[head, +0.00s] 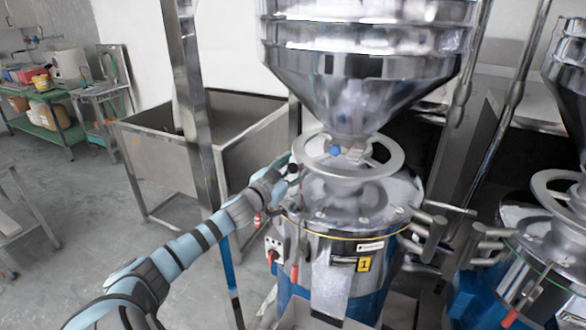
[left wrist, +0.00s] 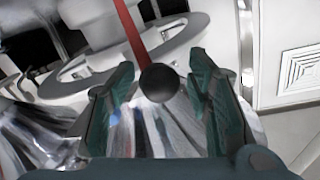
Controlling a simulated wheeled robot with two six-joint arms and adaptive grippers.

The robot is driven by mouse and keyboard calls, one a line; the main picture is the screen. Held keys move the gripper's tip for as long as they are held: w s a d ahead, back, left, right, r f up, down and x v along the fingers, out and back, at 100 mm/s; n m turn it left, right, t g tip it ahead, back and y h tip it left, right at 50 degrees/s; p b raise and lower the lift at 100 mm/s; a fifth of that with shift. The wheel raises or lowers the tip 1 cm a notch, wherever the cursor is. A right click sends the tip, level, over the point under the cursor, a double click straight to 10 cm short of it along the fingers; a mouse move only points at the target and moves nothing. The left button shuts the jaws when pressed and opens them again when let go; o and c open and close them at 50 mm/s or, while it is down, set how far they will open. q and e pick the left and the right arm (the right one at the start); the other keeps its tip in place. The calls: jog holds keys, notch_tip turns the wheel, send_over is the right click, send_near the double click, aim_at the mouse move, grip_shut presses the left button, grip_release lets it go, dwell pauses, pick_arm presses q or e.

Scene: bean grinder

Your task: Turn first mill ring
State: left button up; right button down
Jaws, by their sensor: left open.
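The first mill, marked with a yellow number 1 plate (head: 364,264), stands in the middle of the head view. Its grey metal ring (head: 350,175) lies level below the steel hopper and also shows in the left wrist view (left wrist: 75,83). My left gripper (head: 288,167) is at the ring's left side. In the left wrist view its two dark green fingers (left wrist: 160,68) are spread apart. A black ball knob (left wrist: 158,83) and a red rod (left wrist: 132,30) appear between them. I cannot tell whether the fingers touch the knob. My right gripper is not in view.
The hopper (head: 360,95) hangs close above the ring. Grey handles (head: 430,232) stick out at the mill's right. A second mill (head: 550,250) stands at the right edge. A steel bin (head: 165,150) and an upright post (head: 190,100) are at the left.

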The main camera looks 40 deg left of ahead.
pick_arm(q)
notch_tip(320, 180, up, 10)
jog(key=shift+r, duration=0.1)
dwell(0.6)
